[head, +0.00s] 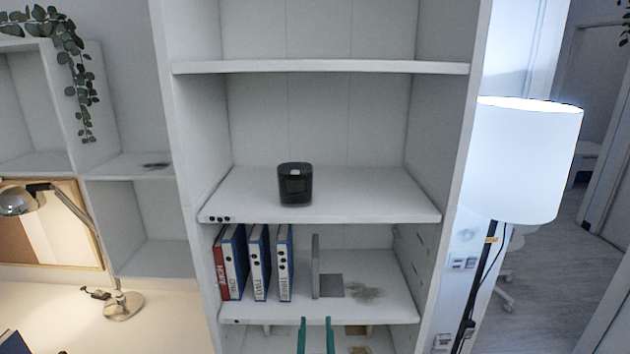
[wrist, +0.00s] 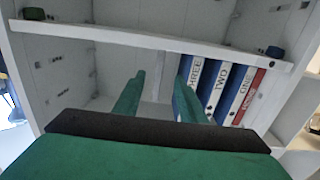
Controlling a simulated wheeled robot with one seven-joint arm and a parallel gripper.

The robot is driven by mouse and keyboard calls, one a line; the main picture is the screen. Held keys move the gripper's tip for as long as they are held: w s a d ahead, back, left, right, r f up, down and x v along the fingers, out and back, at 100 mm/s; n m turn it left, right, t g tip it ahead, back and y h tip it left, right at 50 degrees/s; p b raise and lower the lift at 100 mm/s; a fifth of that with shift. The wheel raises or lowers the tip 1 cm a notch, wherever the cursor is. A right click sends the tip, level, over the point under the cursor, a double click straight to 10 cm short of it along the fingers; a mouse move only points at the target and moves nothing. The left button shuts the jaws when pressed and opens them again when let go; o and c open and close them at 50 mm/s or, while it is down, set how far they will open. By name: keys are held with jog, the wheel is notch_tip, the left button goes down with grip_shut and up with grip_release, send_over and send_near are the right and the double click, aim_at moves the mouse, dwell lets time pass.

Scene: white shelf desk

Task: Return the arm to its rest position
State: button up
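My gripper (head: 316,322) shows at the bottom of the head view as two teal fingers with a gap between them. It is in front of the lower part of the white shelf unit (head: 320,68). The rest of my arm is out of the head view.
Blue binders (head: 259,262) and a red one (head: 220,265) stand on the lower shelf, left of a grey bookend (head: 316,265). A black cup-like object (head: 295,185) stands on the shelf above. A lit floor lamp (head: 521,160) is at right, a desk lamp (head: 90,225) at left.

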jog(key=s+f+g, duration=0.1)
jog(key=s+f, duration=0.7)
jog(key=s, duration=0.4)
jog(key=s+f, duration=0.8)
jog(key=s, duration=0.4)
jog(key=s+r+g, duration=0.1)
jog(key=s+r, duration=0.1)
jog(key=s, duration=1.9)
jog(key=shift+a, duration=0.1)
